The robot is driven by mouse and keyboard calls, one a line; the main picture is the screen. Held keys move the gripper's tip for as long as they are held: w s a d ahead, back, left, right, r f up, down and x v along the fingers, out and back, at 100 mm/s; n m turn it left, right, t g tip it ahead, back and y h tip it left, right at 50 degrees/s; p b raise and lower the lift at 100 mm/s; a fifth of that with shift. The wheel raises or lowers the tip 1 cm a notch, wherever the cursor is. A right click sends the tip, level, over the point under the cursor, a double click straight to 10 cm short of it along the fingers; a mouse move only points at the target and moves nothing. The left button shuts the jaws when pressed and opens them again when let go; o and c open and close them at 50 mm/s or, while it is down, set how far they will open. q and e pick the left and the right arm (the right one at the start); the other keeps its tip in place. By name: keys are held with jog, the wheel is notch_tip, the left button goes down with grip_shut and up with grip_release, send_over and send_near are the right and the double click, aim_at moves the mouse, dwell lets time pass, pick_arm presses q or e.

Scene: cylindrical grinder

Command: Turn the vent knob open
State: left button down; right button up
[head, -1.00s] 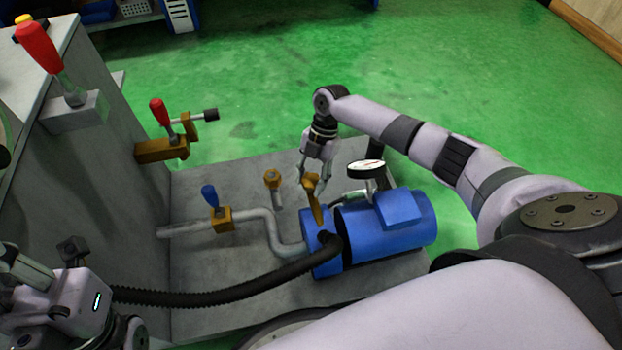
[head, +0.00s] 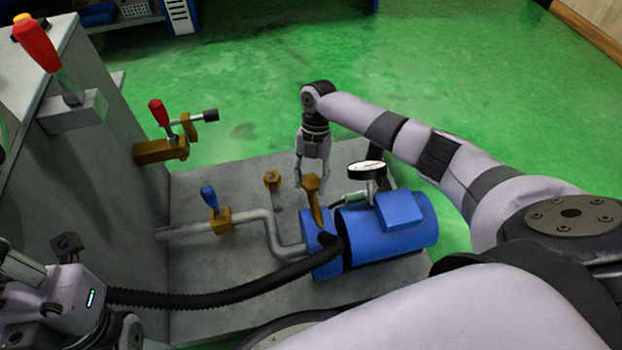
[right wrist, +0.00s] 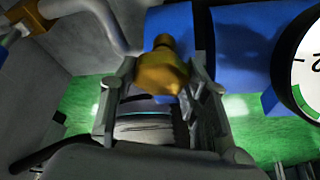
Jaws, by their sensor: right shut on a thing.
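The vent knob appears to be the brass-coloured knob (head: 312,183) on a stem at the left end of the blue pump body (head: 385,225). In the right wrist view the brass knob (right wrist: 161,70) sits between the fingers. My right gripper (head: 312,183) reaches down from above and is shut on the knob, one finger on each side; its fingers also flank the knob in the right wrist view (right wrist: 158,85). My left gripper (head: 55,300) is at the lower left, its fingertips not clearly visible.
A blue-handled valve (head: 210,200) sits on the grey pipe (head: 270,230) to the left. Another brass fitting (head: 272,180) stands close to the right gripper. A gauge (head: 366,168) is to its right. A black hose (head: 220,297) crosses in front. Red-handled clamps (head: 160,115) are on the machine.

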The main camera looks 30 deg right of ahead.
jog(key=o, duration=1.1)
jog(key=shift+o, duration=0.2)
jog(key=v, duration=1.2)
